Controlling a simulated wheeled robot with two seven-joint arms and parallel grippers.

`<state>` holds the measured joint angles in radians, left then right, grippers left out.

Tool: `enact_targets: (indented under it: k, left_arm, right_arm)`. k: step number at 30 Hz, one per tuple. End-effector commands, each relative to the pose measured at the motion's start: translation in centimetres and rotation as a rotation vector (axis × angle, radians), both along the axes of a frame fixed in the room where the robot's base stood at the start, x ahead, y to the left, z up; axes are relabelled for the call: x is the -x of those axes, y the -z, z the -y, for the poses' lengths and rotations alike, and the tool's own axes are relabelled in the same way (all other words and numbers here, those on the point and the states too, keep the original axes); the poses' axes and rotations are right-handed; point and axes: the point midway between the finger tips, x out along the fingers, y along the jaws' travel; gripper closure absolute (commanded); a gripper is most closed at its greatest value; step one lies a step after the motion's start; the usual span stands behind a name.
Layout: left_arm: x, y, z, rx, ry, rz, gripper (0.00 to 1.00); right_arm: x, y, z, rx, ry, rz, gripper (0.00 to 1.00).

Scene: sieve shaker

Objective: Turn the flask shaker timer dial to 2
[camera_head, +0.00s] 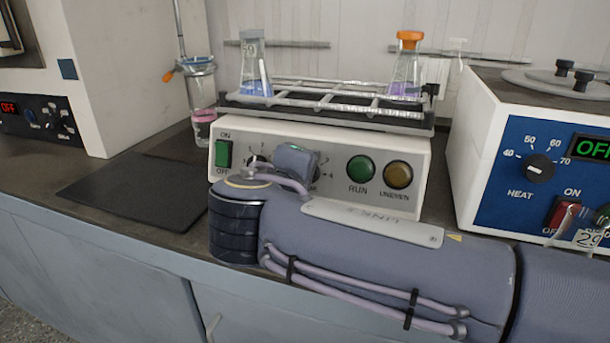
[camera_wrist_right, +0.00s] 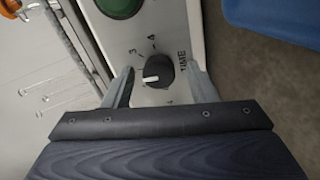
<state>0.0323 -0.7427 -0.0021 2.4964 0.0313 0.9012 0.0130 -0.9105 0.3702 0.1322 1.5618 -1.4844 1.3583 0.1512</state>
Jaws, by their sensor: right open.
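The flask shaker (camera_head: 330,140) has a white front panel with a left dial (camera_head: 257,163) in sight. The timer dial (camera_wrist_right: 158,73) is black with a white pointer mark, beside the label TIME, in the right wrist view. My right gripper (camera_wrist_right: 162,82) is open, one finger on each side of the timer dial; contact cannot be made out. In the head view my right gripper (camera_head: 296,160) hides this dial. My left gripper is not in view.
A rack (camera_head: 330,97) on the shaker holds flasks with blue liquid (camera_head: 255,75) and purple liquid (camera_head: 405,75). The panel bears a green switch (camera_head: 223,154), a RUN button (camera_head: 360,168) and an amber lamp (camera_head: 398,174). A heater unit (camera_head: 490,150) stands right; a dark mat (camera_head: 135,190) lies left.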

Motion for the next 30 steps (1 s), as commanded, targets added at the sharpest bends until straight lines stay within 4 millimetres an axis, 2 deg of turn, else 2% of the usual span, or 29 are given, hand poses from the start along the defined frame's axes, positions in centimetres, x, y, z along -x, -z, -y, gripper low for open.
enact_targets:
  k: [5,15,18,30]
  left_arm:
    - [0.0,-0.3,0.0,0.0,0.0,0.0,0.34]
    - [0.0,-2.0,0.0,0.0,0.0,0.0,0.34]
    - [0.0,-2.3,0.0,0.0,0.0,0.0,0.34]
    - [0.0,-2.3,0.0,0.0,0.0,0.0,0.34]
  right_arm:
    - [0.7,-0.4,-0.2,-0.001,-0.002,0.002,0.48]
    - [5.7,-2.1,-1.7,0.0,-0.003,0.001,0.48]
    - [6.6,-2.4,-1.9,0.0,-0.002,0.0,0.48]
    - [7.2,-2.4,-2.0,0.0,0.0,0.0,0.48]
